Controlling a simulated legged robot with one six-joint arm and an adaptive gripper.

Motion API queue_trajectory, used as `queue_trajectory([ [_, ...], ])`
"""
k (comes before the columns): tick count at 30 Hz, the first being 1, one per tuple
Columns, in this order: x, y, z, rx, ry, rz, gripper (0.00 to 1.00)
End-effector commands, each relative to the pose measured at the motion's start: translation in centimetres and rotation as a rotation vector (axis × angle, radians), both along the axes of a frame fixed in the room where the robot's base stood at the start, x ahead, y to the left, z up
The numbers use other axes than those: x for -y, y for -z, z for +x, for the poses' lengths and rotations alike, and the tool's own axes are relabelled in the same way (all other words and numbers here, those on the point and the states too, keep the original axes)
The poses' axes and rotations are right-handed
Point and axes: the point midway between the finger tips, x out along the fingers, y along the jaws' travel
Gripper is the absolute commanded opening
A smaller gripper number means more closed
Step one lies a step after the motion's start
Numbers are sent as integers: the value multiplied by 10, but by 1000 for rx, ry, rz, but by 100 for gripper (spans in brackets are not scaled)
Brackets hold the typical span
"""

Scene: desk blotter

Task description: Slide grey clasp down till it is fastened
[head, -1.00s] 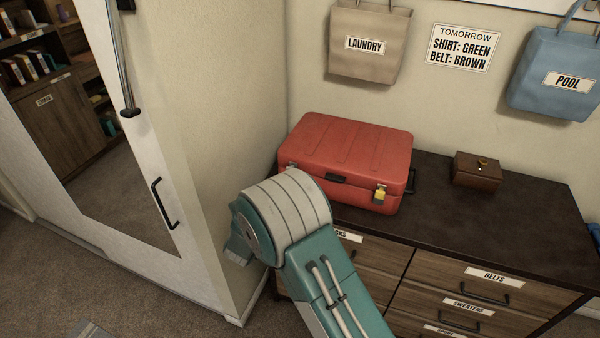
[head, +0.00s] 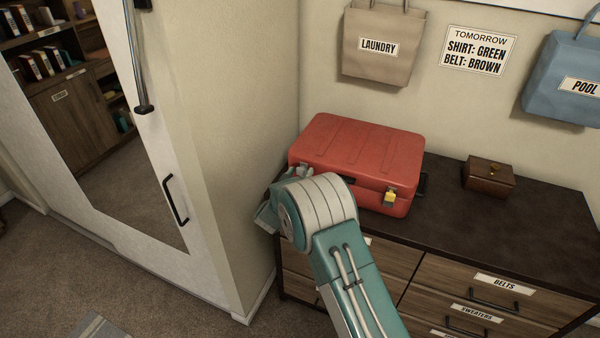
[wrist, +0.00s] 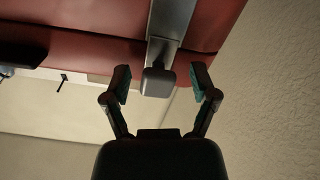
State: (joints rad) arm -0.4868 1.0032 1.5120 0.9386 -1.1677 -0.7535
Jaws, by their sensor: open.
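The red suitcase (head: 358,148) lies closed on the dark dresser top. In the wrist view, its red shell (wrist: 90,22) fills the top. The grey clasp (wrist: 159,82) is a blocky tab at the end of a metal strip running over the suitcase's seam. My gripper (wrist: 160,86) is open, one finger on each side of the clasp, with a visible gap on both sides. In the head view my arm's wrist hides most of the gripper and part of the suitcase's left front. A yellow padlock-like piece (head: 389,199) is on the front right.
A small brown box (head: 488,178) stands on the dresser top (head: 455,225), right of the suitcase. The wall and white mirrored door (head: 150,200) are close on the left. Laundry (head: 383,50) and pool (head: 565,80) bags hang above.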

Motion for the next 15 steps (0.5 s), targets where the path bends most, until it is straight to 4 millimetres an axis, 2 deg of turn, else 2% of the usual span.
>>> queue_trajectory([
  [5, 0, 0, 0, 0, 0, 0, 76],
  [6, 0, 0, 0, 0, 0, 0, 58],
  [8, 0, 0, 0, 0, 0, 0, 31],
  [9, 0, 0, 0, 0, 0, 0, 13],
  [10, 0, 0, 0, 0, 0, 0, 0],
  [15, 0, 0, 0, 0, 0, 0, 0],
])
